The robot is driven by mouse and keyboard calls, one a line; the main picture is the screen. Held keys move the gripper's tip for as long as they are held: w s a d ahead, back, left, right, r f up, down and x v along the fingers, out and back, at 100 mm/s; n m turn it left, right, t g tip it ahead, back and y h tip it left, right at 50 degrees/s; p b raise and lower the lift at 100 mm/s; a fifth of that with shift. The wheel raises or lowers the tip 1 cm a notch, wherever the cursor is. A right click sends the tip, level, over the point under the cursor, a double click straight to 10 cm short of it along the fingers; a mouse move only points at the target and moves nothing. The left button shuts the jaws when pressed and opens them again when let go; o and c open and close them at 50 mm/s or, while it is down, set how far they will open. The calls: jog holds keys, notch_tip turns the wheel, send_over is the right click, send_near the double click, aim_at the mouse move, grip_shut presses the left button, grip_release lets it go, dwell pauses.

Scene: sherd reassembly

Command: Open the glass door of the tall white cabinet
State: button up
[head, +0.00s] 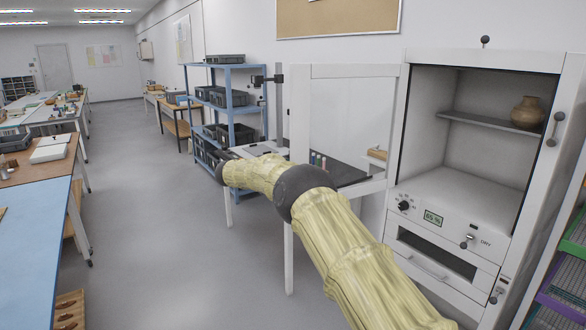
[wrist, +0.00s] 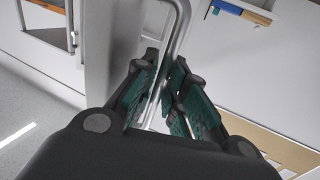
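The tall white cabinet (head: 478,175) stands at the right in the head view, its upper chamber uncovered. Its white-framed glass door (head: 298,115) stands swung out to the left, with a bench visible through the pane. My arm reaches across in front of it, and my gripper (head: 224,162) is beyond the door's left edge, small and partly hidden by the arm. In the wrist view, the green-padded fingers of my gripper (wrist: 160,78) are closed around a bent metal bar handle (wrist: 181,28). A pale frame upright (wrist: 108,55) runs beside it.
A brown pot (head: 527,112) sits on the cabinet's inner shelf (head: 490,122). A control panel (head: 440,217) and drawer lie below. A blue rack (head: 228,105) with dark bins stands behind my gripper. Blue-topped tables (head: 35,230) line the left. The grey floor between is clear.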

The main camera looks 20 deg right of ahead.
jog(key=a, duration=1.2)
dwell(0.3)
jog(key=shift+w, duration=0.1)
